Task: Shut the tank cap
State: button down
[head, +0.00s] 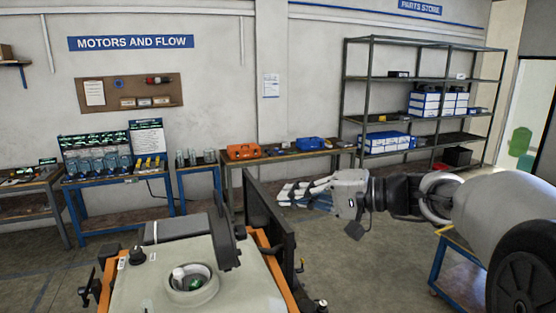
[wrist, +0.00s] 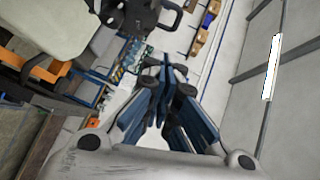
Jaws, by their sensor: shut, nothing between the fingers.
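A pale tank (head: 150,270) with orange edge rails stands at the bottom of the head view. Its round filler neck (head: 192,285) is open, with something white and green inside. A dark round flap, which looks like the tank cap (head: 224,235), stands upright behind the neck, clear of the opening. My gripper (head: 290,194) reaches in from the right, well right of and beyond the cap, touching nothing. Its blue-and-black fingers (wrist: 165,85) are shut and empty in the wrist view. The cap cannot be made out for sure there.
A tall black panel (head: 270,225) stands between the tank and my gripper. A black knob (head: 137,254) sits on the tank's left. Behind are workbenches with an orange case (head: 243,151), and a metal shelf rack (head: 420,95). Open floor lies between tank and benches.

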jog(key=shift+y, duration=0.3)
jog(key=p+x, duration=0.1)
jog(key=x, duration=0.3)
jog(key=r+p+x, duration=0.1)
jog(key=x, duration=0.3)
jog(key=p+x, duration=0.1)
jog(key=x, duration=0.3)
jog(key=shift+s+a+r+p, duration=0.25)
jog(key=shift+s+p, duration=0.1)
jog(key=shift+s, duration=0.05)
jog(key=shift+s+a+f, duration=0.1)
jog(key=shift+s+a, duration=0.2)
jog(key=shift+a, duration=0.05)
jog(key=shift+a, duration=0.15)
